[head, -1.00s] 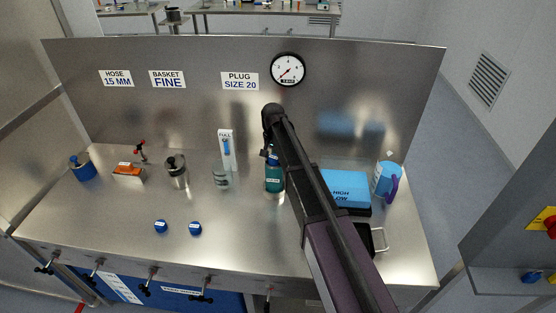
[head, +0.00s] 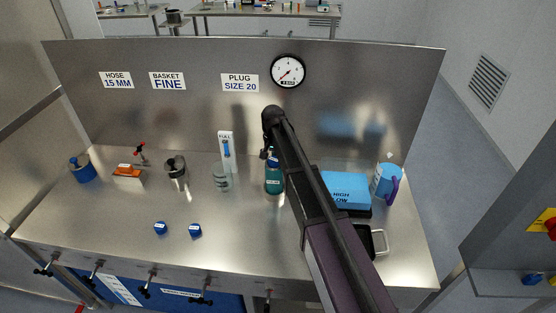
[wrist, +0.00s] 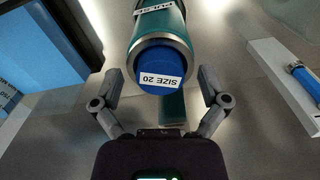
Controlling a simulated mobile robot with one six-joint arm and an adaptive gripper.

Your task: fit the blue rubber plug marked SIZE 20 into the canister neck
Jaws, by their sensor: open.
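The teal canister (head: 274,182) stands upright on the bench, partly behind my arm in the head view. In the wrist view, the canister (wrist: 163,27) has a steel rim at its neck. The blue plug (wrist: 158,62) marked SIZE 20 sits at the neck, its labelled face towards my wrist. How deep it sits is hard to tell. It also shows atop the canister in the head view (head: 273,161). My gripper (wrist: 160,74) is open, with one finger on each side of the plug and a visible gap at both sides.
Two other blue plugs (head: 160,228) (head: 195,230) lie at the front of the bench. A glass beaker (head: 221,178) and a white FULL gauge (head: 227,150) stand left of the canister. A blue box (head: 346,188) and blue jug (head: 386,180) are to the right. The front middle is clear.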

